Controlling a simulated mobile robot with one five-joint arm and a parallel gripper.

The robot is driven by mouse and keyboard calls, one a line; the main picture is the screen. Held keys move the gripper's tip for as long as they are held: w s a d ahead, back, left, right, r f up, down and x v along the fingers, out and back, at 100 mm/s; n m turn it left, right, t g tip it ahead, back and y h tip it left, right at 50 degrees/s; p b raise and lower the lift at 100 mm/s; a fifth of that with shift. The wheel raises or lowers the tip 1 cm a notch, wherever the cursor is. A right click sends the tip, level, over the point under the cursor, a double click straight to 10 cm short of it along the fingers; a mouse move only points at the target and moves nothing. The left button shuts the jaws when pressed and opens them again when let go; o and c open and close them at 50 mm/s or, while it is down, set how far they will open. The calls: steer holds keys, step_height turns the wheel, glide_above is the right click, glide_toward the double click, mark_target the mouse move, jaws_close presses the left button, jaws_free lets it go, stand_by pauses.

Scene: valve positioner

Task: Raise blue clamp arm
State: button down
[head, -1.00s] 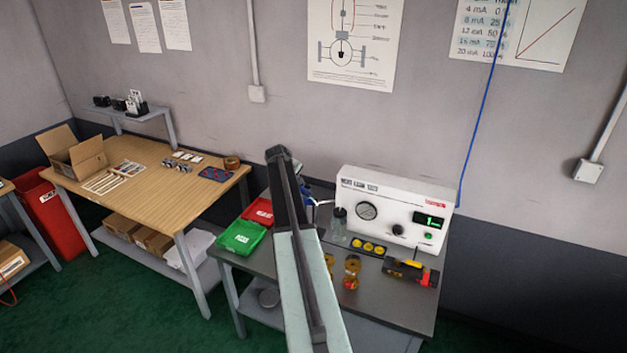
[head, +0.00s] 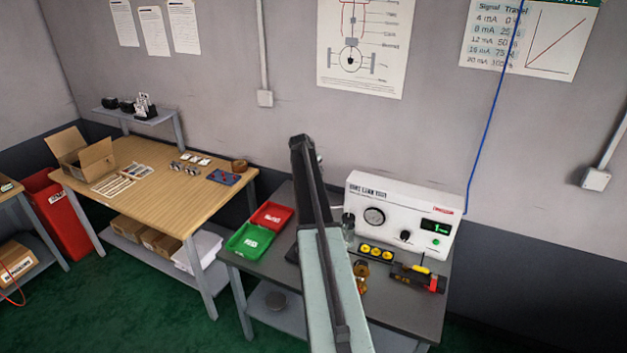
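The blue clamp arm is not visible now; my own raised arm covers the part of the grey bench (head: 405,318) left of the white test unit (head: 402,212). My gripper is not in view; only my arm's links show, so whether it touches anything cannot be told. A small part of a fixture (head: 348,220) shows between my arm and the test unit. A brass fitting (head: 361,270) stands just right of my arm on the bench.
A red tray (head: 271,216) and a green tray (head: 250,240) lie at the bench's left. Yellow round parts (head: 376,250) and a dark device with red and yellow parts (head: 418,277) lie before the test unit. A wooden table (head: 150,210) stands left. The green floor in front is clear.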

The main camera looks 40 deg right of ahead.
steer(key=shift+w+d, duration=0.1)
steer(key=shift+d, duration=0.1)
steer(key=c, duration=1.5)
jaws_free()
steer(key=shift+w, duration=0.1)
steer(key=shift+a+f, duration=0.1)
steer(key=shift+a, duration=0.05)
steer(key=p+v, duration=0.7)
steer(key=shift+a+r, duration=0.2)
steer(key=shift+r, duration=0.15)
